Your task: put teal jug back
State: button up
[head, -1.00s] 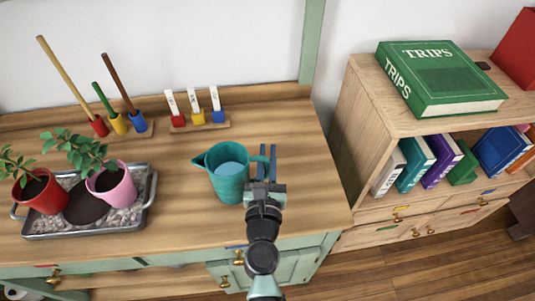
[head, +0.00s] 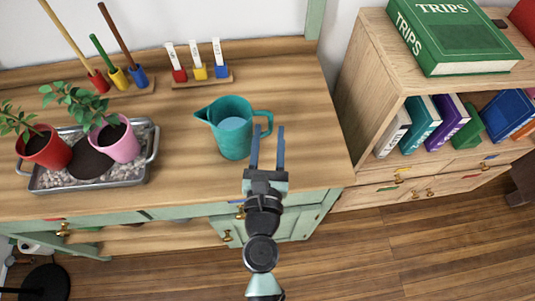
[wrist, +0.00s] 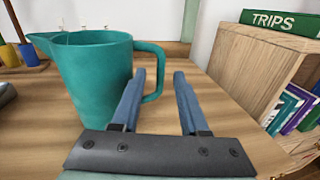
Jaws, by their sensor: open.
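The teal jug (head: 232,131) stands upright on the wooden tabletop, with its spout to the left and its handle to the right. It holds something light blue inside. In the wrist view the jug (wrist: 92,85) is at the left, with its handle (wrist: 153,72) just beyond and beside the left finger. My gripper (head: 267,143) is open and empty at the right of the jug, near the handle. In the wrist view the two blue fingers (wrist: 158,100) point forward with a gap between them. I cannot tell whether the left finger touches the handle.
A metal tray (head: 150,150) with a red pot (head: 45,150) and a pink pot (head: 116,141) is at the left. Tool racks and a rack of white labels (head: 202,80) stand at the back. A bookcase (head: 372,90) is at the right. The table's right side is clear.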

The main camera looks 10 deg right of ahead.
jog(key=s, duration=0.2)
jog(key=s+b, duration=0.1)
jog(key=s, duration=0.1)
jog(key=shift+a+f, duration=0.1)
jog(key=shift+a, duration=0.25)
jog(key=shift+s+a, duration=0.15)
jog(key=shift+s, duration=0.3)
jog(key=w+a+r+n+t+y, duration=0.2)
jog(key=r+n+y, duration=0.1)
jog(key=r+n, duration=0.6)
jog(key=w+a+r+n+t+y, duration=0.25)
jog(key=r+n, duration=0.35)
jog(key=r, duration=0.5)
jog(key=w+a+r+n+t+y, duration=0.1)
jog(key=a+r+n+t+y, duration=0.15)
jog(key=r+n, duration=0.65)
jog(key=s+d+r+n+t+h, duration=0.1)
jog(key=s+r+n+h, duration=0.1)
jog(key=s+r+n, duration=0.2)
jog(key=s+d+r+n+t+h, duration=0.2)
jog(key=s+r+n, duration=0.2)
jog(key=r+n, duration=0.6)
notch_tip(320, 180, up, 9)
jog(key=shift+d+r+n+h, duration=0.2)
jog(key=shift+d+n+h, duration=0.05)
jog(key=shift+n+h, duration=0.05)
